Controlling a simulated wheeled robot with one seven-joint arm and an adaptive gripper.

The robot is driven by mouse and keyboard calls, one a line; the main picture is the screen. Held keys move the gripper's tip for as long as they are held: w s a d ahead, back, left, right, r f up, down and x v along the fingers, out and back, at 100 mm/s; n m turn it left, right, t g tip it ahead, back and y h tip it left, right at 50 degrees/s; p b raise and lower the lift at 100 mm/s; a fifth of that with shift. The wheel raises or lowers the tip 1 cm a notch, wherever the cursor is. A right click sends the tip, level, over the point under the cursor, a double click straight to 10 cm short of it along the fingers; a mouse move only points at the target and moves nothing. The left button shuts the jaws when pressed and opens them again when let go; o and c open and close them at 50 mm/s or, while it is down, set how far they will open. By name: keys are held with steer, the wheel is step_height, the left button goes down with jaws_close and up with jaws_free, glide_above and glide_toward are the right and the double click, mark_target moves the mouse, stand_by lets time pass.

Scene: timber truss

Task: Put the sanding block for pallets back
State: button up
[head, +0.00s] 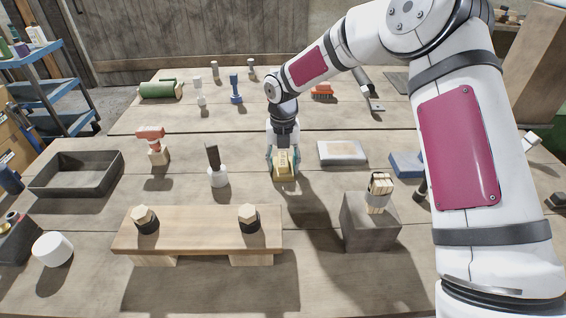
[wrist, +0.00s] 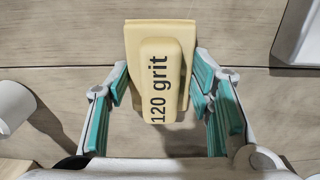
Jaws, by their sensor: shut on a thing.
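A pale yellow sanding block (head: 285,172) marked "120 grit" is at the middle of the timber bench, and it fills the centre of the wrist view (wrist: 160,60). My gripper (head: 283,157) points down over it and is shut on it. In the wrist view the teal-padded fingers (wrist: 160,82) stand on either side of the block. I cannot tell whether the block touches the bench or hangs just above it.
A shallow pale tray (head: 342,153) lies right of my gripper, with a blue block (head: 406,164) beyond. A dark-handled brush (head: 215,165) stands to the left. In front are a raised plank (head: 195,226) and a grey box (head: 370,222). An open black tray (head: 77,174) is far left.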

mark_target(283, 159)
steer(key=o, duration=1.2)
step_height(283, 159, up, 11)
steer(key=shift+r+b, duration=0.1)
steer(key=shift+b, duration=0.25)
steer(key=s+d+r+m+t+h, duration=0.1)
steer(key=s+d+r+m, duration=0.55)
steer(key=s+m, duration=0.25)
steer(key=s+d+r+m+t+h, duration=0.1)
steer(key=s+d+r+m, duration=0.4)
steer(key=s+r+m, duration=0.35)
steer(key=s+d+f+m+t+y, duration=0.1)
steer(key=s+d+m, duration=0.2)
steer(key=s+m, duration=0.6)
steer(key=s+d+f+m+y, duration=0.1)
steer(key=s+d+m, duration=0.2)
steer(key=s+m, duration=0.6)
steer(key=shift+s+f+t, duration=0.2)
steer(key=shift+s+t, duration=0.2)
steer(key=shift+s, duration=0.35)
